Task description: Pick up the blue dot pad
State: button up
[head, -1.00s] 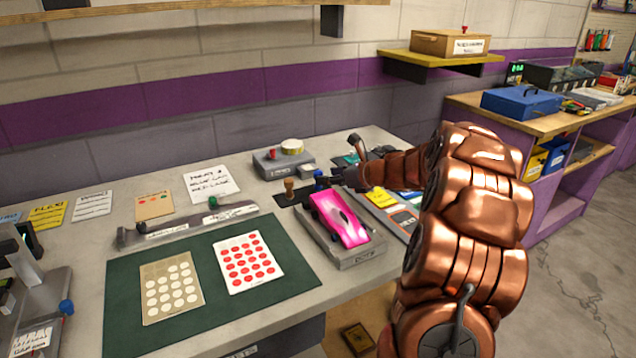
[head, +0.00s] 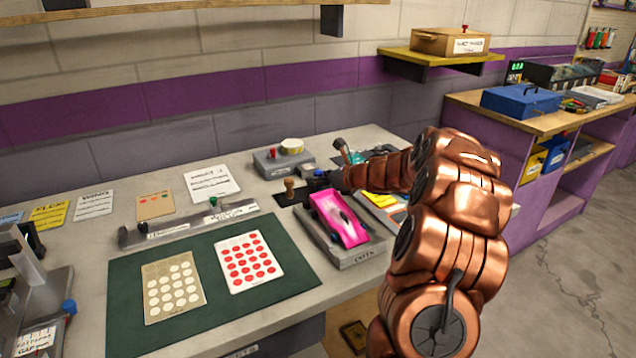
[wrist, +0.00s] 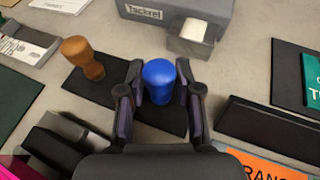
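The blue dot pad (wrist: 158,80) is a small upright blue knob, standing on a dark mat in the wrist view. My gripper (wrist: 157,88) has one dark finger on each side of it, with the pad between them. The fingers look close to its sides, and I see no clear grip on it. In the head view my gripper (head: 327,181) is low over the back of the bench, and it mostly hides the blue pad (head: 318,173).
A wooden-handled stamp (wrist: 82,57) stands left of the blue pad. A pink car (head: 340,217) sits on a grey stand in front of my gripper. A dark block (wrist: 270,130) lies to the right.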

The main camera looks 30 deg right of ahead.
grip_shut()
jog(key=shift+r, duration=0.15)
